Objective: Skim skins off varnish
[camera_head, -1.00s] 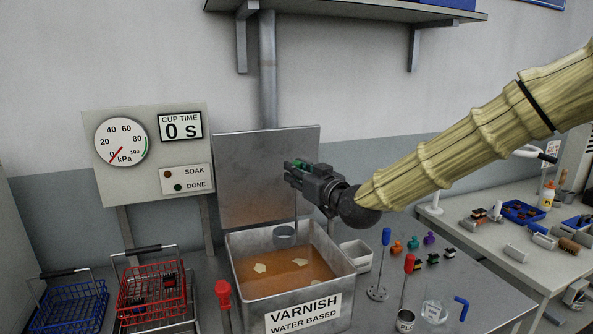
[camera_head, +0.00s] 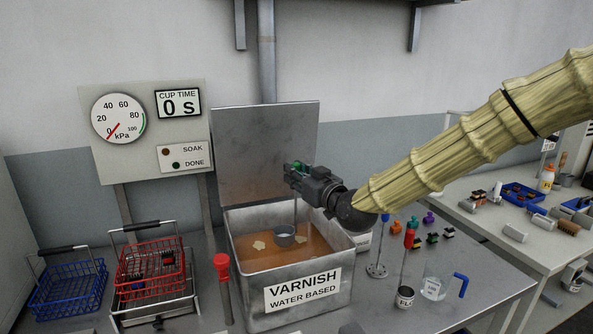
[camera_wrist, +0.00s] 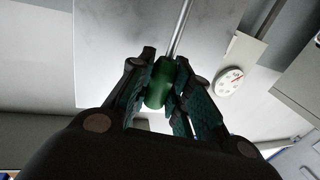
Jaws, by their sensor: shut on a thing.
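My gripper (camera_head: 296,174) is shut on the green handle of a ladle, and the handle (camera_wrist: 158,84) shows between its fingers in the wrist view. The ladle's thin metal rod hangs down to a small grey cup (camera_head: 285,234) inside the varnish tank. The metal tank (camera_head: 337,292), labelled VARNISH WATER BASED, holds brown varnish (camera_head: 262,259). A pale skin (camera_head: 259,245) floats left of the cup. Another pale skin (camera_head: 301,239) is close to the cup's right. I cannot tell whether the cup touches the varnish.
A metal lid (camera_head: 265,150) stands upright behind the tank. A red-handled tool (camera_head: 223,268) stands close to its left, beside a red basket (camera_head: 150,283) and a blue basket (camera_head: 68,292).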

